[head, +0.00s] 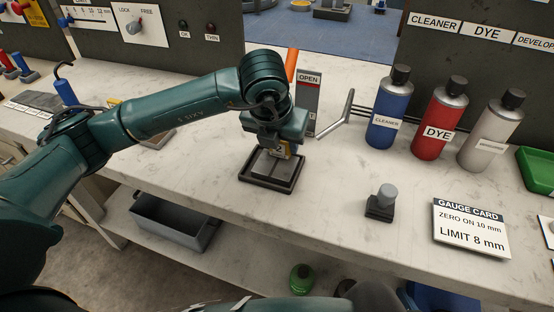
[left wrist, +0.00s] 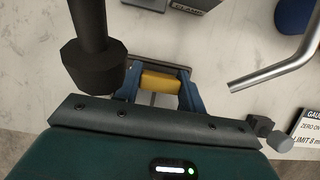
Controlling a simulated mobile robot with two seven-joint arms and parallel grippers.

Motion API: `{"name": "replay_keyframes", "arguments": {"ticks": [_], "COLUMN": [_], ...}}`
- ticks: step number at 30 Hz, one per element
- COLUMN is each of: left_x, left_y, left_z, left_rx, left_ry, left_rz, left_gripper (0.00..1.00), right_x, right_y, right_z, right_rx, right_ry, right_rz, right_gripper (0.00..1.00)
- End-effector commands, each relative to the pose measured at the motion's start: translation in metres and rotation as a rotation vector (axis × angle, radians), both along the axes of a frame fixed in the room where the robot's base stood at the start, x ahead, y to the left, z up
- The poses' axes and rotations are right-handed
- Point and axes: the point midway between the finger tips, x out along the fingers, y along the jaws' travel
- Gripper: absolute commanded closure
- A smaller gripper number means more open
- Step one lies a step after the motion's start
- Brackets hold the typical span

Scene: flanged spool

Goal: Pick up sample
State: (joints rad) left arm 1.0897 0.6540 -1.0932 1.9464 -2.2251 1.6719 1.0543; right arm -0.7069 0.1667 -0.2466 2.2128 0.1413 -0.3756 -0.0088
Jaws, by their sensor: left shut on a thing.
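My left gripper (head: 284,152) points down over a black-rimmed tray (head: 258,184) near the front of the bench. Its blue fingers are shut on a small yellow piece with a dark mark (head: 280,149), likely the sample. The yellow piece (left wrist: 163,82) shows clearly between the two fingers (left wrist: 160,93) in the left wrist view. A grey metal block (head: 268,166) sits in the tray just under the fingers. I cannot tell whether the yellow piece touches or joins that block. My right gripper is not in view.
A bent metal lever (head: 340,120) and an OPEN sign post (head: 308,98) stand close right of the gripper. Blue (head: 389,110), red (head: 440,115) and grey (head: 490,133) bottles stand at right. A small cylinder on a black base (head: 382,202) and a gauge card (head: 470,226) lie in front.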

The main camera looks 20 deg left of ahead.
Motion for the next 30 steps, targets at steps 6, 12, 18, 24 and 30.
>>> {"name": "replay_keyframes", "arguments": {"ticks": [6, 12, 18, 24, 30], "left_x": [0.000, 0.000, 0.001, 0.003, 0.009], "left_y": [0.000, 0.000, 0.000, 0.002, 0.010], "left_z": [0.000, 0.000, 0.002, 0.005, 0.017], "left_rx": [0.000, 0.000, -0.001, -0.001, -0.002], "left_ry": [0.000, 0.000, -0.004, -0.004, -0.005], "left_rz": [0.000, 0.000, 0.001, 0.001, 0.001], "left_gripper": [0.85, 1.00, 1.00, 1.00, 1.00], "right_x": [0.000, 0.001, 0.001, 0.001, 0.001], "right_y": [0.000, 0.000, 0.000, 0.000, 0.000], "right_z": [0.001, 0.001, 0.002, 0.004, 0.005], "right_rx": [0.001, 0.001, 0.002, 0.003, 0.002], "right_ry": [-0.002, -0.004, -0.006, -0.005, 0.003], "right_rz": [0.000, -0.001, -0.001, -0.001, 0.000], "right_gripper": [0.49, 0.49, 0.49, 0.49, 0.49]}}
